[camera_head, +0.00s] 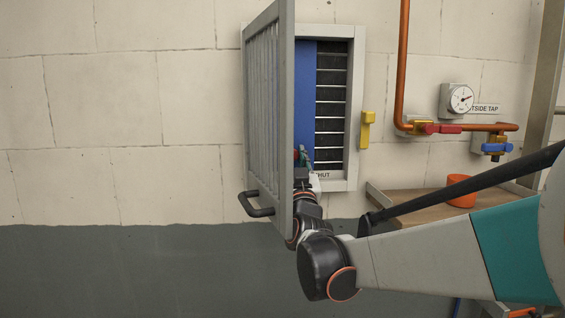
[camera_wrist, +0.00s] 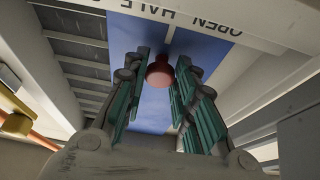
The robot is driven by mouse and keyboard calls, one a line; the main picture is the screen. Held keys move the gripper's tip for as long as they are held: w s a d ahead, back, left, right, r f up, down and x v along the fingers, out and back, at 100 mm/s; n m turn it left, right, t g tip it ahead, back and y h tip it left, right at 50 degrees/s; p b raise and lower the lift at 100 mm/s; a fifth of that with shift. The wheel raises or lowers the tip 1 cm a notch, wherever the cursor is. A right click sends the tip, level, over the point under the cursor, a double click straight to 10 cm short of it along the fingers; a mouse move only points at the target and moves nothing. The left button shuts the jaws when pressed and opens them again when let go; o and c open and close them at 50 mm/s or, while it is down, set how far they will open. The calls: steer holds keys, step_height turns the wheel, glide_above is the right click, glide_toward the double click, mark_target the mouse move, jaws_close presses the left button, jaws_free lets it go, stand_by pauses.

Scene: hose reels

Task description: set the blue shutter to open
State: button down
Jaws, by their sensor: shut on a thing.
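The blue shutter (camera_head: 305,95) covers the left part of the wall opening, with dark slats bare to its right. It also shows in the wrist view (camera_wrist: 198,45). Its red knob (camera_wrist: 160,72) sits between the green fingers of my gripper (camera_wrist: 162,62), which are shut on it. In the head view my gripper (camera_head: 304,160) is at the lower part of the shutter, partly hidden by the grille door. A label strip (camera_wrist: 170,14) reads OPEN and HALF, upside down in the wrist view; SHUT shows under the slats at right in the head view.
A grey barred door (camera_head: 268,110) with a black handle (camera_head: 257,206) stands swung out, close left of my gripper. A yellow catch (camera_head: 366,130) is on the wall at right. Further right are copper pipes, a gauge (camera_head: 457,99) and a shelf with an orange cup (camera_head: 461,191).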

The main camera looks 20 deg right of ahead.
steer(key=shift+s+r, duration=0.1)
steer(key=c, duration=1.3)
jaws_free()
steer(key=v, duration=0.7)
steer(key=shift+s, duration=0.3)
